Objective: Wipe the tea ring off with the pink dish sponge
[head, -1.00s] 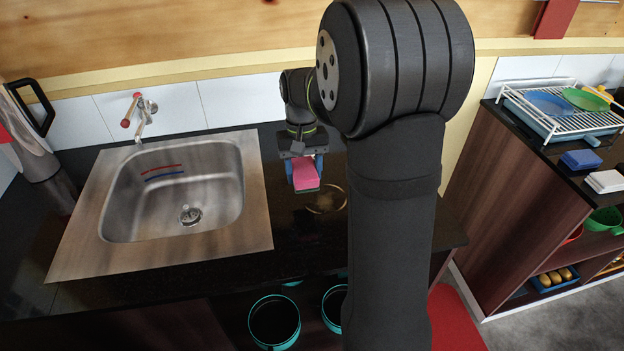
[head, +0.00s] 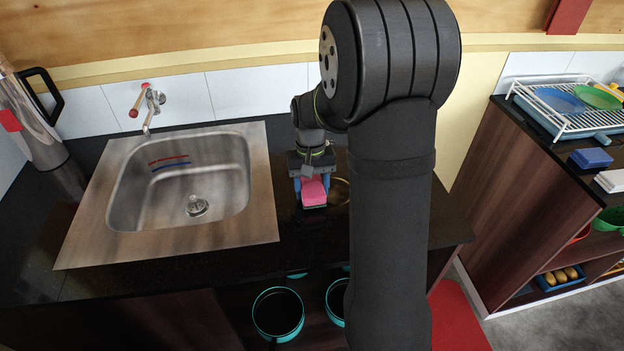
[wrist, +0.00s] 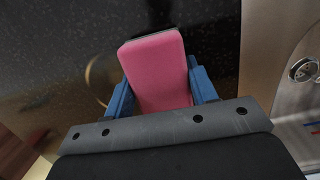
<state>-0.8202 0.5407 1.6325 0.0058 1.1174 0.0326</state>
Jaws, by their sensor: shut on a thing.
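The pink dish sponge (head: 314,191) is held between the blue fingers of my gripper (head: 312,200), just above or at the black counter right of the sink. I cannot tell whether it touches the counter. In the wrist view the sponge (wrist: 158,72) sits between both fingers of my gripper (wrist: 162,88). The tea ring (head: 341,192) is a pale brown circle on the counter just right of the sponge, partly hidden by my arm. In the wrist view part of the ring (wrist: 93,85) shows beside the left finger.
The steel sink (head: 262,190) with its tap (head: 150,102) is to the left. A kettle-like metal jug (head: 35,125) stands at the far left. Teal-rimmed pots (head: 278,312) are below the counter front. A dish rack (head: 575,108) is on a separate unit at right.

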